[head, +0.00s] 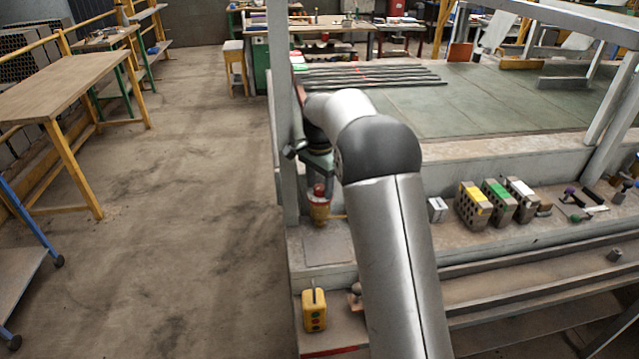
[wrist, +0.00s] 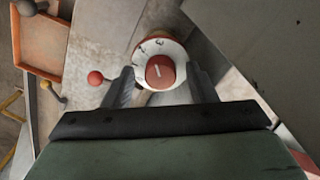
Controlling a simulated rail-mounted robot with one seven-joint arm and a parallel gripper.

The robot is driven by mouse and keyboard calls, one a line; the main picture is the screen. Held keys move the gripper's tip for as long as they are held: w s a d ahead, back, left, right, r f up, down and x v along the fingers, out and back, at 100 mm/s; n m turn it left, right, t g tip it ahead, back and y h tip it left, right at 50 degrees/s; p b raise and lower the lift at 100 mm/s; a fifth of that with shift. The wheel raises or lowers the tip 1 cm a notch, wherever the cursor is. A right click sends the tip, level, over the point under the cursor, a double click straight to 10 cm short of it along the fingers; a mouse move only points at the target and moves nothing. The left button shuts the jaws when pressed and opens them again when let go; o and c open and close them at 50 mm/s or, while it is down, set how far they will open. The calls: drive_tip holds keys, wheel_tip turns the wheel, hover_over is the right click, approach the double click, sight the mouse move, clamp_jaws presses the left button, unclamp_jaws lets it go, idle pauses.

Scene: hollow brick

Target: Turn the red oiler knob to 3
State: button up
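The red oiler knob (wrist: 160,73) shows in the wrist view in the middle of a white dial (wrist: 178,52). In the head view the knob (head: 319,190) sits on top of the red and yellowish oiler (head: 319,210), beside a grey post. My gripper (wrist: 160,71) is open, with one finger to each side of the knob in the wrist view and gaps between. In the head view my gripper (head: 318,170) hangs above the knob, partly hidden by my arm.
The grey post (head: 284,120) stands close by. Hollow bricks with yellow (head: 473,205), green (head: 499,200) and white tops lie right of my arm. A yellow button box (head: 314,310) is below the oiler.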

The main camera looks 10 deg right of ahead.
sight(320, 188)
drive_tip(key=c, duration=0.9)
drive_tip(key=shift+m+p, duration=0.3)
drive_tip(key=shift+m, duration=1.2)
drive_tip(key=o, duration=1)
wheel_tip(320, 188, up, 18)
drive_tip(key=shift+f, duration=0.25)
